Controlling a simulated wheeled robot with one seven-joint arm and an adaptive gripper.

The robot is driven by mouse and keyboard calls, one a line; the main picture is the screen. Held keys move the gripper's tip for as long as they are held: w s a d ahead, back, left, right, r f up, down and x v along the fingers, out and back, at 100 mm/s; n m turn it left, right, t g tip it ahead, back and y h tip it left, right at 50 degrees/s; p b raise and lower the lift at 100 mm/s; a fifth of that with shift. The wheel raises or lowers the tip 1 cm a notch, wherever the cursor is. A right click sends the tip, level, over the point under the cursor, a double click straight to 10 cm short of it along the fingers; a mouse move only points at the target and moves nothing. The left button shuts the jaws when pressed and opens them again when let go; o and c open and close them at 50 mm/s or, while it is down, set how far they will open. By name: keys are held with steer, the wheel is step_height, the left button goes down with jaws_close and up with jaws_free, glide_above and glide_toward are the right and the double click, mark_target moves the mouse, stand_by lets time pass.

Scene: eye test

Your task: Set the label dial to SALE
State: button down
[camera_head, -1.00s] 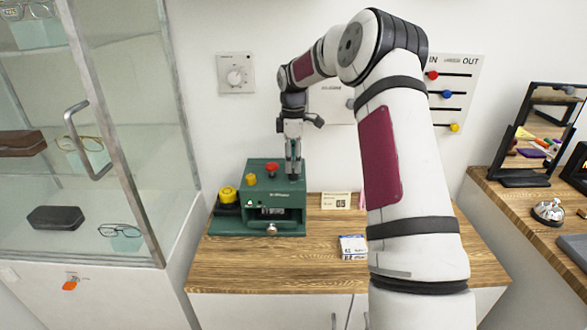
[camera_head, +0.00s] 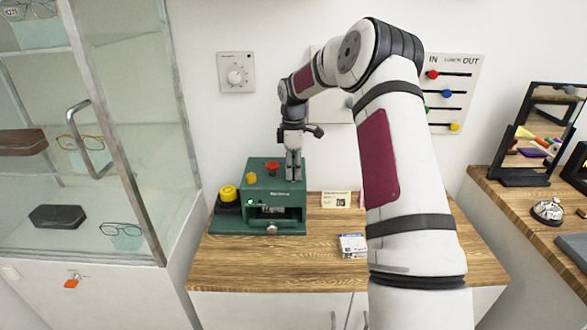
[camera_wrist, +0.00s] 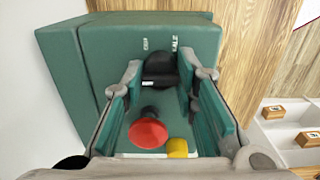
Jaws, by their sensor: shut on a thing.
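A green label machine (camera_head: 257,223) stands on the wooden counter by the wall. My gripper (camera_head: 294,176) points down at its top right part. In the wrist view, my gripper (camera_wrist: 167,76) is shut on the black label dial (camera_wrist: 160,65), with one finger on each side of it. Small white lettering (camera_wrist: 174,43) on the green top beside the dial shows at a slant and is too small to read surely. I cannot tell which word the dial points to. In the head view my fingers hide the dial.
A red button (camera_wrist: 148,132) and a yellow knob (camera_wrist: 177,147) stand up from the machine's top, close to my fingers. A larger yellow button (camera_head: 228,194) is at its left. A small card (camera_head: 335,200) and a small box (camera_head: 352,246) are on the counter.

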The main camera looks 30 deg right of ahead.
steer(key=shift+m, duration=0.3)
steer(key=m+b, duration=0.1)
steer(key=m, duration=0.1)
steer(key=shift+m, duration=0.4)
steer(key=m+b, duration=0.1)
steer(key=m, duration=0.2)
steer(key=shift+m, duration=0.3)
steer(key=m+b, duration=0.1)
steer(key=m, duration=0.2)
steer(key=shift+m+b, duration=0.3)
steer(key=shift+m, duration=0.1)
steer(key=m+b, duration=0.1)
steer(key=m, duration=0.2)
steer(key=shift+a+m, duration=0.1)
steer(key=shift+m, duration=0.2)
steer(key=m+b, duration=0.1)
steer(key=m, duration=0.8)
steer(key=shift+b, duration=0.3)
steer(key=shift+m, duration=0.3)
